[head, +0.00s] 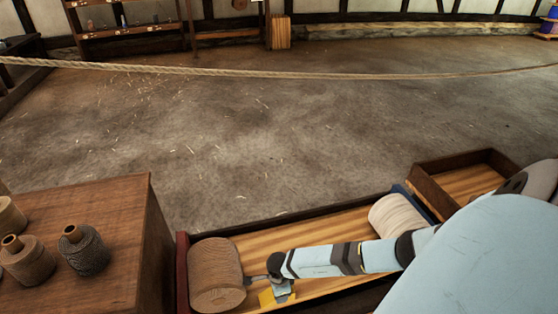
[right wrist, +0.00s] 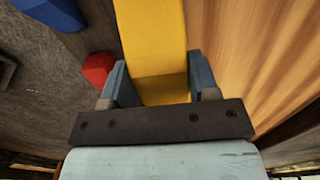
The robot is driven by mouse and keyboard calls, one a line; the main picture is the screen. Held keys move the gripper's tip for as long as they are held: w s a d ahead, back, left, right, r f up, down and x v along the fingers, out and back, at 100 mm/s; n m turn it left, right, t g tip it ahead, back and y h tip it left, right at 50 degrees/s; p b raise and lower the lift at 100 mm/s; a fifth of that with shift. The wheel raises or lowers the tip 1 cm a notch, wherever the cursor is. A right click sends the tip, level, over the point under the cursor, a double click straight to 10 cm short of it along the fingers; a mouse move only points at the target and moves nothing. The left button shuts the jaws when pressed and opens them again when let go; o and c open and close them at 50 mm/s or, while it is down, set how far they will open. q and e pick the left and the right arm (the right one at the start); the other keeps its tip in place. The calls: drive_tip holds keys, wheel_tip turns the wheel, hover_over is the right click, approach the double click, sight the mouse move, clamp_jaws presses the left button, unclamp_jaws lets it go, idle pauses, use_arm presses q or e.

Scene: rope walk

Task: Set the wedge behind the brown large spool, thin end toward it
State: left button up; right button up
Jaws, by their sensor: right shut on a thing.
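The brown large spool (head: 215,275) lies on its side at the left end of a long wooden tray, by the red end wall. My right gripper (head: 278,288) is low in the tray, just to the right of this spool. It is shut on the yellow wedge (head: 266,299), which also shows between the blue fingers (right wrist: 157,62) in the right wrist view (right wrist: 152,35). In the head view the wedge is small and partly covered by the gripper; I cannot tell which way its thin end points. My left gripper is not in view.
A pale spool (head: 397,216) lies at the tray's (head: 330,226) right end. An open box (head: 465,181) adjoins there. A wooden bench (head: 110,235) with several small spools stands at the left. A rope (head: 300,74) crosses ahead. A red block (right wrist: 97,68) shows in the wrist view.

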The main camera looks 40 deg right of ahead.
drive_tip(key=o, duration=1.1)
drive_tip(key=shift+c, duration=0.2)
drive_tip(key=shift+r+p, duration=0.4)
drive_tip(key=shift+r, duration=0.05)
wheel_tip(320, 180, up, 7)
drive_tip(key=p, duration=0.4)
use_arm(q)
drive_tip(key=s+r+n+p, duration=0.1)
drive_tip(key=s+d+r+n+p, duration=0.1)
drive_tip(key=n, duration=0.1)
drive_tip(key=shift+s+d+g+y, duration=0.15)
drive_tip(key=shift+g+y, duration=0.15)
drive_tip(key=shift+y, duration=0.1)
use_arm(e)
wheel_tip(320, 180, up, 4)
drive_tip(key=shift+r, duration=0.2)
